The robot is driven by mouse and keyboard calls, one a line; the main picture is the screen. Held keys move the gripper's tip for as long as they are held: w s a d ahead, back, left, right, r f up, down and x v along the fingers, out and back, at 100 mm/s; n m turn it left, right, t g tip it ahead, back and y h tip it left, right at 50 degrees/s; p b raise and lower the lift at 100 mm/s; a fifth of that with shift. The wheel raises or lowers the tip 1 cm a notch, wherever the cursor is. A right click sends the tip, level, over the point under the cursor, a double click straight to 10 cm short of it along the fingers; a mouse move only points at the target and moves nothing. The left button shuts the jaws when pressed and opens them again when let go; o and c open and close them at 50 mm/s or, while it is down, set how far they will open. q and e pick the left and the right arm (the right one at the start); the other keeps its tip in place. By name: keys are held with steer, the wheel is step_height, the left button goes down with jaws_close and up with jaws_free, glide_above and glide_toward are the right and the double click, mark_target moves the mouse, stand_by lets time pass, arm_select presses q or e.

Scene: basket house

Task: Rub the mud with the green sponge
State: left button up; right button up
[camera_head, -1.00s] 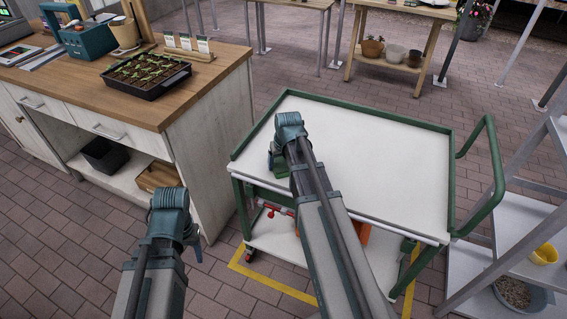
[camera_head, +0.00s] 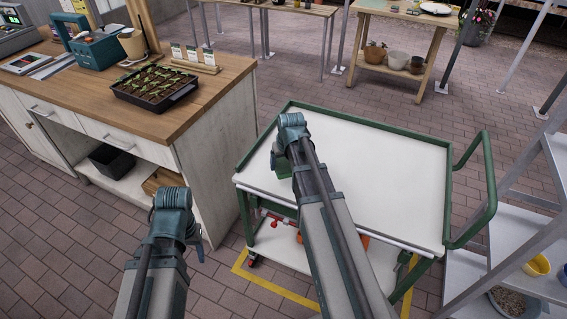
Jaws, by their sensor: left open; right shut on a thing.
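The green sponge (camera_head: 284,166) is at the left part of the white top of the green-framed cart (camera_head: 385,175), partly hidden by my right arm. My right gripper (camera_head: 275,157) is shut on it, and the sponge is at or just above the cart's surface; I cannot tell if it touches. I see no mud on the bare part of the top; any under the sponge or arm is hidden. My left gripper (camera_head: 198,246) is open and empty, low between the wooden counter and the cart, its fingers mostly hidden behind the wrist.
The wooden counter (camera_head: 215,88) at the left holds a black seedling tray (camera_head: 155,92) and a teal box (camera_head: 97,50). A metal shelf with a yellow pot (camera_head: 537,265) stands at the right. The cart has raised green edges and a handle (camera_head: 490,190). Most of its top is clear.

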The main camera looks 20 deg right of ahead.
step_height(320, 180, up, 3)
steer(key=p, duration=0.3)
steer(key=shift+r, duration=0.1)
stand_by(0.5)
